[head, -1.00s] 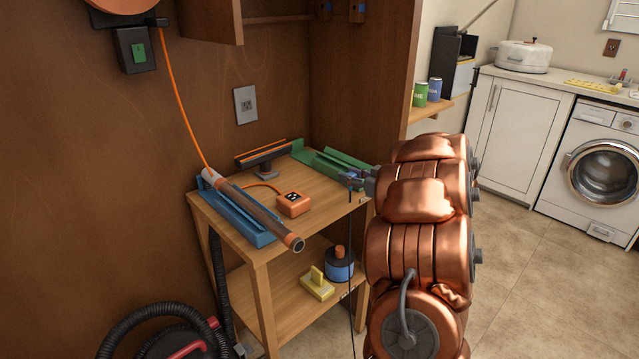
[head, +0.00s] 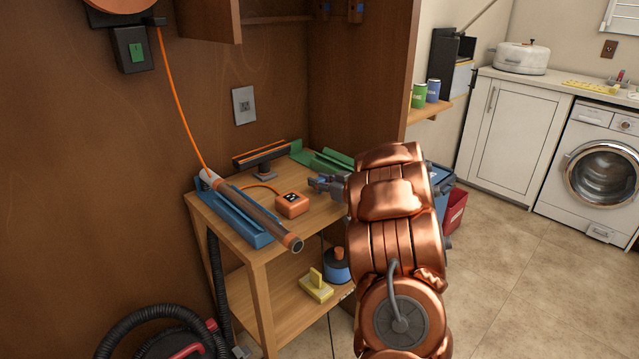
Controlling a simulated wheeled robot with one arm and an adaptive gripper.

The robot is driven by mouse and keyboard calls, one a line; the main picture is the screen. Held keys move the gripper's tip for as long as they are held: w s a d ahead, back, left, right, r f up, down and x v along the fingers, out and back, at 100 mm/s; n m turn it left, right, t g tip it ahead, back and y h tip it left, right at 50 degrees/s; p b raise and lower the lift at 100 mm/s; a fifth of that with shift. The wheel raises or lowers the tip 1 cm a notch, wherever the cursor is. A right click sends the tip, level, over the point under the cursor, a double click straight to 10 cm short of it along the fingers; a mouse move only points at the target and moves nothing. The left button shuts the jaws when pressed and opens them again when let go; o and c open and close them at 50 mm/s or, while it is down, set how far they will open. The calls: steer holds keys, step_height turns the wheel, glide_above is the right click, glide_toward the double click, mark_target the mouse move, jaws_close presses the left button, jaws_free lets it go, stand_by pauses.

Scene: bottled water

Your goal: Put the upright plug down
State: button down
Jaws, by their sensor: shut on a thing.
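My gripper (head: 322,184) is over the right part of the wooden table's top (head: 318,215), just right of the orange socket box (head: 292,204). It is shut on the plug, which is small and mostly hidden by the fingers. A thin dark cord shows below the tabletop near the gripper. My copper-coloured arm hides the table's right end. I cannot tell whether the plug touches the tabletop.
A blue tray (head: 240,222) with a long tube (head: 262,219) lies along the table's left side. A dark bar on a stand (head: 262,158) and a green tray (head: 322,160) are at the back. The lower shelf holds a yellow block (head: 316,288) and a blue-orange round thing (head: 337,266).

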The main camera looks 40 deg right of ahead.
steer(key=shift+f, duration=0.6)
steer(key=c, duration=0.8)
jaws_free()
steer(key=shift+r, duration=0.65)
steer(key=s, duration=0.4)
steer(key=s+r, duration=0.1)
steer(key=s, duration=0.7)
steer(key=shift+a+r, duration=0.2)
steer(key=shift+r, duration=0.15)
steer(key=shift+w, duration=0.1)
